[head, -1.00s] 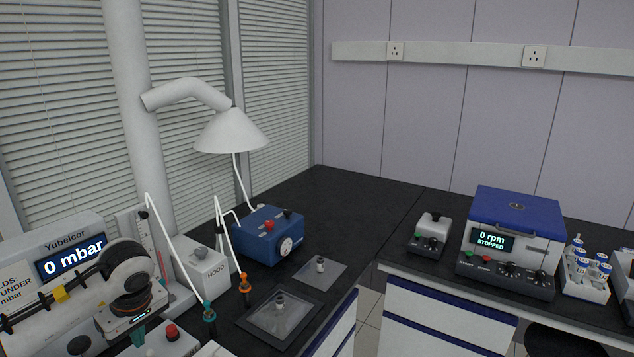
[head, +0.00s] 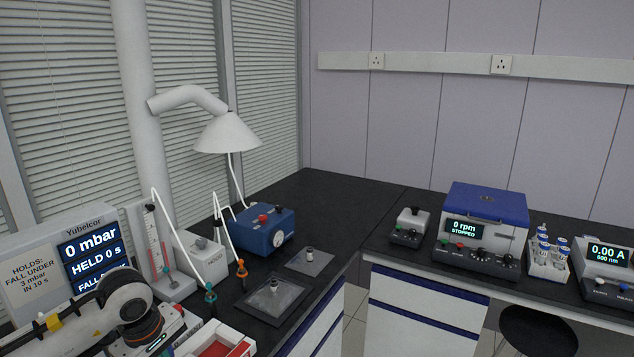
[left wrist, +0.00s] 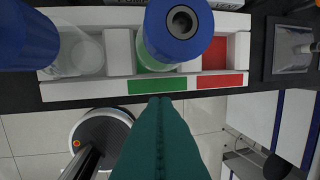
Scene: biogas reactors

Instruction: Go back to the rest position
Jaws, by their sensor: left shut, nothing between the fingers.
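My left arm comes in at the lower left of the head view, in front of the Yubelcor pressure box (head: 35,285). Its fingertips are not clear there. In the left wrist view my left gripper (left wrist: 158,100) shows teal fingers shut together with nothing between them. They point at the front edge of a white rack (left wrist: 120,88) with green and red labels. Blue-capped bottles (left wrist: 180,20) stand in the rack, close to the camera. My right gripper is not in view.
A blue pump (head: 263,230), a hood control box (head: 203,258) and hoses stand on the left bench. A centrifuge (head: 485,225), a vial rack (head: 548,262) and a photometer (head: 605,270) stand on the right bench. A stool (head: 538,330) is below. The dark bench corner is bare.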

